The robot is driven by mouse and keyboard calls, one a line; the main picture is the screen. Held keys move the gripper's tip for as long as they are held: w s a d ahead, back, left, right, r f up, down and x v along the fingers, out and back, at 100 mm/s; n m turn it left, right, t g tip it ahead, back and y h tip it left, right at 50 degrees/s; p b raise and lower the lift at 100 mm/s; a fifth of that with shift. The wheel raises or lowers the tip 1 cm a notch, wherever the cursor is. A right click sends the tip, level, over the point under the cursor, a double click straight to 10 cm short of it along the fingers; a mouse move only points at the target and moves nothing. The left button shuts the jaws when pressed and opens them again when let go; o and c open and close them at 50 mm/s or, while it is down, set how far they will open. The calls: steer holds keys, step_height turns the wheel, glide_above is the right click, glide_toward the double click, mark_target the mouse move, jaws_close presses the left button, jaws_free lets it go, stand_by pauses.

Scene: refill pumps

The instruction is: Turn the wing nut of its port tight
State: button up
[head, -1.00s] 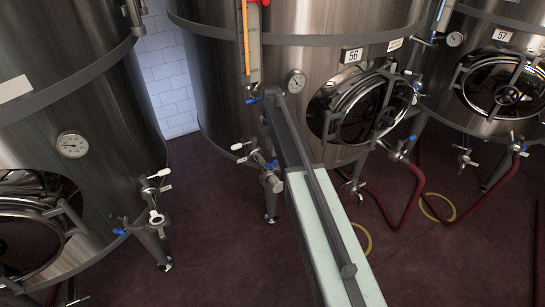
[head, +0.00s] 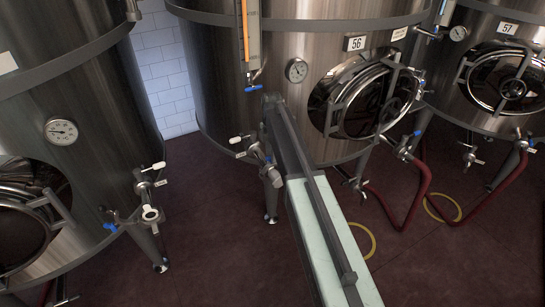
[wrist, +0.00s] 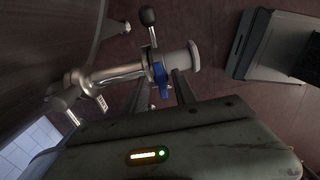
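In the wrist view a steel port pipe (wrist: 112,74) runs from the tank wall to a pale round end cap (wrist: 192,56). A blue wing-shaped piece (wrist: 160,78), which looks like the wing nut, sits on the joint. A lever with a dark ball knob (wrist: 148,16) stands up from the joint. My gripper (wrist: 161,84) is open, with one dark finger on each side of the blue piece. I cannot tell whether they touch it. In the head view the port (head: 250,148) is on tank 56, beside my arm, which hides part of it.
Tank 56 (head: 225,75) stands ahead, another tank (head: 105,100) at left and tank 57 (head: 460,85) at right. The left tank has a similar port (head: 150,190). A red hose (head: 415,205) and yellow rings (head: 442,207) lie on the floor at right. Open floor (head: 215,260) lies left of my arm.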

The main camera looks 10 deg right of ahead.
jaws_close()
